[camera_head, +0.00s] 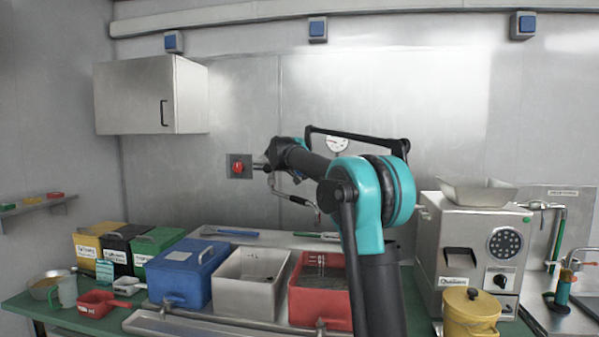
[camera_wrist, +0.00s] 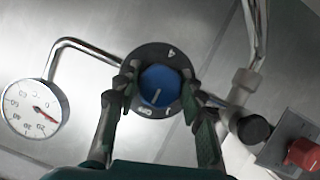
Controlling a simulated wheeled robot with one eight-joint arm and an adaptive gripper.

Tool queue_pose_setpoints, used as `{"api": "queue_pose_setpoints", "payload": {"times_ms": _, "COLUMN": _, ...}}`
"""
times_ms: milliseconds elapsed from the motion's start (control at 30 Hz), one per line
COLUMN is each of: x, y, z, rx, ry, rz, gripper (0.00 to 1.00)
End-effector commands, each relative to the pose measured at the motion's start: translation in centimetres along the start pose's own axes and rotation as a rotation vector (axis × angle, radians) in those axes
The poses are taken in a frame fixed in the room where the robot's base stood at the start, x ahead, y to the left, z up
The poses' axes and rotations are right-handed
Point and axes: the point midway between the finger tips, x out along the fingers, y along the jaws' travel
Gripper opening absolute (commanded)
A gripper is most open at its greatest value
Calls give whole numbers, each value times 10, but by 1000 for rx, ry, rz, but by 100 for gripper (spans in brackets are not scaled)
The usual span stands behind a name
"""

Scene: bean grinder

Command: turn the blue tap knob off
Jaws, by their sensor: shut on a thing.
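The blue tap knob (camera_wrist: 160,86) sits at the centre of a dark round dial (camera_wrist: 169,51) with pale markings in the wrist view. A pale pointer line on the knob points down, toward the markings at the dial's lower edge. My gripper (camera_wrist: 159,80) has one finger on each side of the knob and is shut on it. In the head view my arm reaches to the back wall. There the knob and my fingertips are hidden or too small to make out.
A round gauge (camera_wrist: 36,108) on a bent pipe is left of the knob, and a red switch (camera_wrist: 303,154) is to its right. Pipes run close by. Below my arm are a blue bin (camera_head: 180,275), a grey bin (camera_head: 248,303) and a red bin (camera_head: 318,308). A grinder (camera_head: 462,235) stands right.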

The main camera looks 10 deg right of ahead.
Motion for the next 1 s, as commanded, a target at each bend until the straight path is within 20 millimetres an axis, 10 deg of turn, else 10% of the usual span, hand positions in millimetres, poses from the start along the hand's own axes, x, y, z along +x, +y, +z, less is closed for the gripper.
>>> {"api": "queue_pose_setpoints", "payload": {"times_ms": 33, "x": 0, "y": 0, "z": 1, "rx": 2, "ry": -2, "rz": 1, "gripper": 10}}
{"api": "queue_pose_setpoints", "payload": {"times_ms": 67, "x": 0, "y": 0, "z": 1, "rx": 2, "ry": -2, "rz": 1, "gripper": 42}}
{"api": "queue_pose_setpoints", "payload": {"times_ms": 233, "x": 0, "y": 0, "z": 1, "rx": 1, "ry": -1, "rz": 1, "gripper": 61}}
{"api": "queue_pose_setpoints", "payload": {"times_ms": 633, "x": -8, "y": 0, "z": 0, "rx": -1, "ry": 0, "rz": 0, "gripper": 61}}
{"api": "queue_pose_setpoints", "payload": {"times_ms": 1000, "x": -78, "y": -1, "z": 0, "rx": -1, "ry": 0, "rz": -2, "gripper": 61}}
